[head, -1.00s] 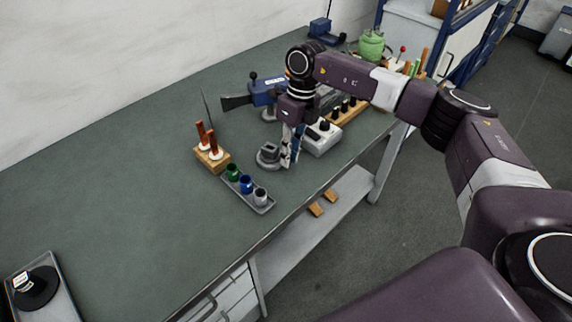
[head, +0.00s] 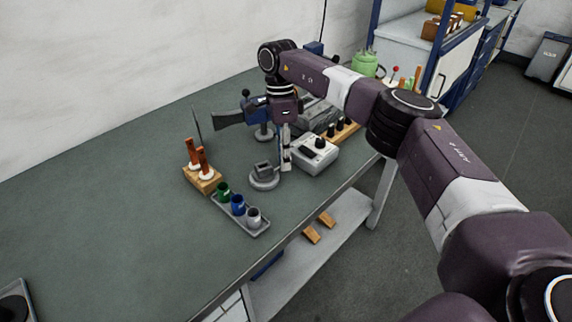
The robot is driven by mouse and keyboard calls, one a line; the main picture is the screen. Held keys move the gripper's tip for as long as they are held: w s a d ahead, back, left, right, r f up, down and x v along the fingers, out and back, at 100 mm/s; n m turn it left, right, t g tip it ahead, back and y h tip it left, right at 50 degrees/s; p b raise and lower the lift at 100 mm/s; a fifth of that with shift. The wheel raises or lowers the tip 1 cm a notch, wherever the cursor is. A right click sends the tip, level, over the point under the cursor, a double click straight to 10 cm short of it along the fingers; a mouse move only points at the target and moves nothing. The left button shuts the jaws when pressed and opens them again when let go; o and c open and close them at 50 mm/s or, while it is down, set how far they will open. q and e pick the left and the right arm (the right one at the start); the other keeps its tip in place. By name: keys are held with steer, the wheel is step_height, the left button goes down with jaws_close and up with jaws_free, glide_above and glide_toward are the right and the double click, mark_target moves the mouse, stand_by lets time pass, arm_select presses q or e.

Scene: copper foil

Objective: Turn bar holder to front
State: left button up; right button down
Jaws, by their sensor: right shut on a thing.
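A grey round-based holder with a small block on top (head: 263,179), which looks like the bar holder, stands on the dark green bench top near its front edge. My right gripper (head: 286,164) points down at the holder's right side. Its fingers look closed at the holder's edge, and the exact contact is too small to make out. My left gripper is not in view.
Left of the holder are a wooden block with orange-handled tools (head: 203,181) and a grey tray of coloured cups (head: 256,231). A white box with a black knob (head: 315,157) stands close on the right. A blue clamp-like tool (head: 258,112) is behind. The left bench is mostly clear.

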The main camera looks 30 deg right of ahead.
steer(key=shift+w+a+n+h, duration=0.15)
steer(key=shift+w+n, duration=0.4)
steer(key=shift+n, duration=0.55)
steer(key=shift+w+a+n+h, duration=0.1)
steer(key=shift+w+n+h, duration=0.15)
steer(key=shift+w+n, duration=0.6)
steer(key=shift+s+r+n, duration=0.1)
steer(key=shift+s+n, duration=0.15)
steer(key=shift+n, duration=0.1)
steer(key=c, duration=1.9)
jaws_free()
steer(key=shift+w+a+r, duration=0.1)
steer(key=shift+w+r, duration=0.15)
steer(key=shift+r, duration=0.95)
steer(key=shift+w+d+r, duration=0.1)
steer(key=shift+w+r, duration=0.1)
steer(key=shift+r, duration=1)
steer(key=shift+w+a+r, duration=0.1)
steer(key=shift+w+r, duration=0.15)
steer(key=shift+r, duration=0.95)
